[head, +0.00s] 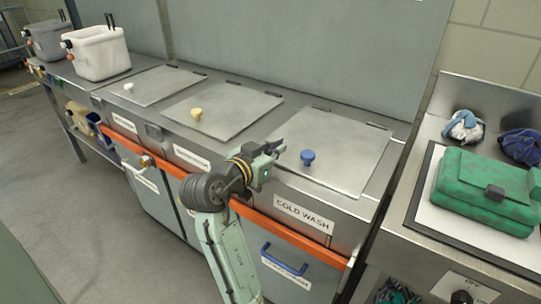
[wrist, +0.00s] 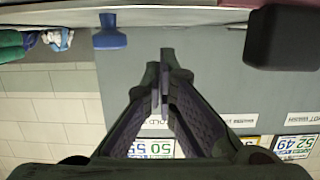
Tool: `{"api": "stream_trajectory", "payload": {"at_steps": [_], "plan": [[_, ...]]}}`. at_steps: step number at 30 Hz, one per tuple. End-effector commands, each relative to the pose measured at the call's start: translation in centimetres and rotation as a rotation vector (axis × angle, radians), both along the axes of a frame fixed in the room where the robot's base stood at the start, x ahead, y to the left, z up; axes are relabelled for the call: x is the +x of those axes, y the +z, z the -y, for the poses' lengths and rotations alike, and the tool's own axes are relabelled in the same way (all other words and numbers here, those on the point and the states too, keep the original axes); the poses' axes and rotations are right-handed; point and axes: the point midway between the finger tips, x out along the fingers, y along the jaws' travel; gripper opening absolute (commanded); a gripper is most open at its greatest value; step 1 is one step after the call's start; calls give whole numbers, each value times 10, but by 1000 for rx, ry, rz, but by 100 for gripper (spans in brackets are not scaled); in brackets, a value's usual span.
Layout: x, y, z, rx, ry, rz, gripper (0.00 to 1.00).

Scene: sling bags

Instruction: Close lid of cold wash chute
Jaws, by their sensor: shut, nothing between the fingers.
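The cold wash chute is the right-hand one in the counter, marked by a "COLD WASH" label (head: 303,214) on its front. Its steel lid (head: 335,150) lies down over the opening, about flush with the counter, with hinges along its back edge. A blue knob (head: 307,157) stands near its front left corner. My gripper (head: 281,147) is just left of the knob, at the lid's left side, apart from the knob. In the wrist view my gripper (wrist: 164,70) has its fingers together and empty, and the blue knob (wrist: 110,38) shows at upper left.
Two similar lids lie flat to the left, one with a yellow knob (head: 196,114), one with a white knob (head: 128,87). A white bin (head: 98,53) stands at far left. A green case (head: 487,190) and cloths (head: 465,128) lie on the right counter. An orange rail (head: 285,234) runs along the front.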

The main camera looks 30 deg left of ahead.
Motion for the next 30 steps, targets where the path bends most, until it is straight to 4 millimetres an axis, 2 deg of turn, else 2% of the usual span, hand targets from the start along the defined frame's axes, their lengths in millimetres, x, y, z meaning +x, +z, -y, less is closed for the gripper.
{"api": "stream_trajectory", "payload": {"at_steps": [1, 3, 9, 15, 26, 29, 30], "plan": [[1, 11, 0, 2, 2, 3, 0], [-21, 9, -1, 5, 7, 6, 0], [-64, 21, 0, 6, 4, 7, 0], [-88, 29, 0, 4, 1, 6, 0], [-93, 35, -2, 3, 18, 20, 0], [-90, 54, -19, 3, 110, 94, 0], [-90, 68, -29, 5, 171, 148, 0]]}}
